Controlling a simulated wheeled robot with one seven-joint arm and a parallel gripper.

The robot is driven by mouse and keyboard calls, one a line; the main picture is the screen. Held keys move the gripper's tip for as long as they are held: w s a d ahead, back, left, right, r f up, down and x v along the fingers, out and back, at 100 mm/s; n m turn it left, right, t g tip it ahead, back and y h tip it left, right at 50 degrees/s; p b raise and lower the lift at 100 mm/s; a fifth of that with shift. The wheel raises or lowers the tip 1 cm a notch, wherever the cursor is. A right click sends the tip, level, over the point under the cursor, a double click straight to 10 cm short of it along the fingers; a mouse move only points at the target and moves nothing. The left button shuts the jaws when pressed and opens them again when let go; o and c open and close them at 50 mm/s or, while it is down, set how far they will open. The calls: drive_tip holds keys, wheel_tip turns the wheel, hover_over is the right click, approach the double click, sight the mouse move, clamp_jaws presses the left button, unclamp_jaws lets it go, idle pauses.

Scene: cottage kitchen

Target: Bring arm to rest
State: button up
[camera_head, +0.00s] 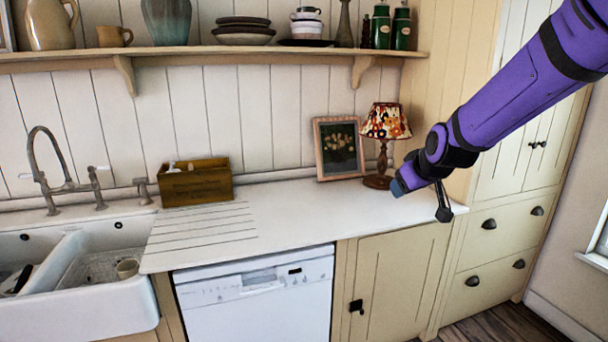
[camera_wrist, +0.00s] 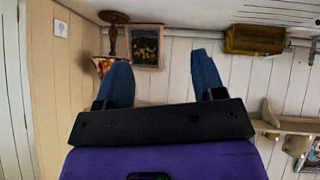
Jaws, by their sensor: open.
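My purple arm reaches in from the upper right in the head view. My gripper (camera_head: 418,196) is near the right end of the white countertop (camera_head: 290,204), in front of the lamp and seemingly above the counter's edge. In the wrist view my gripper (camera_wrist: 160,75) shows two blue fingers spread well apart with nothing between them. Its fingers point towards the panelled wall. The wrist view is upside down.
A table lamp (camera_head: 386,125) and a framed picture (camera_head: 339,149) stand close behind my gripper. A wooden box (camera_head: 195,184) sits left on the counter, beside the sink (camera_head: 80,275). A shelf (camera_head: 210,54) of crockery runs above. Cabinets (camera_head: 505,235) stand at the right.

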drive_tip(key=s+d+r+m+g, duration=0.1)
drive_tip(key=s+d+r, duration=0.1)
drive_tip(key=s, duration=0.9)
drive_tip(key=s+d+r+m+g, duration=0.1)
drive_tip(key=s+d+r+m, duration=0.1)
drive_tip(key=s, duration=1)
drive_tip(key=s+d+r+m+g+h, duration=0.1)
drive_tip(key=s+d+r, duration=0.1)
drive_tip(key=s, duration=0.9)
drive_tip(key=shift+s+r+m+g, duration=0.3)
drive_tip(key=shift+s+r+g, duration=0.05)
drive_tip(key=shift+r+g, duration=0.1)
